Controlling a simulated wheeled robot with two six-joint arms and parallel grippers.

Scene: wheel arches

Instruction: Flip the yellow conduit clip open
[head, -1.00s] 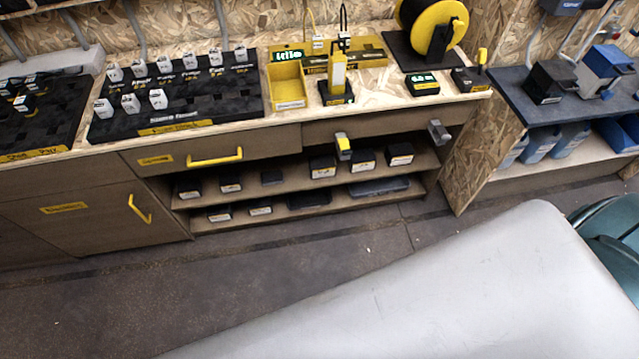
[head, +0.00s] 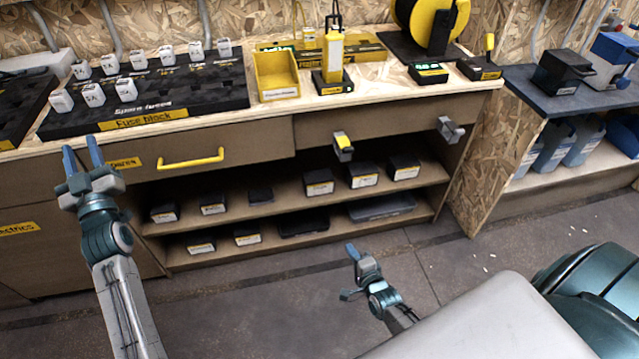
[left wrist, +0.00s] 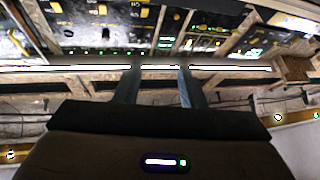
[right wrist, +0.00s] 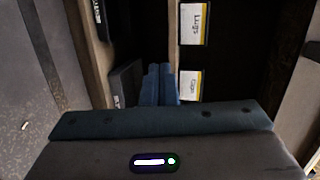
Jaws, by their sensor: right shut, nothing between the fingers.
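The yellow conduit clip (head: 343,146) has a yellow top and a grey body. It is fixed to the front edge of the workbench in the head view, below the tall yellow-and-black stand. It is too small to tell exactly how its flap sits. My left gripper (head: 80,148) is open and empty, in front of the bench at the far left, well away from the clip. Its spread fingers show in the left wrist view (left wrist: 157,82). My right gripper (head: 351,249) is shut and empty, below the clip and apart from it. Its closed fingers show in the right wrist view (right wrist: 160,82).
A grey clip (head: 450,129) is on the bench front to the right. A drawer with a yellow handle (head: 191,159) is at left. Open shelves (head: 290,230) below hold several black boxes. A blue-topped side bench (head: 610,100) stands at right.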

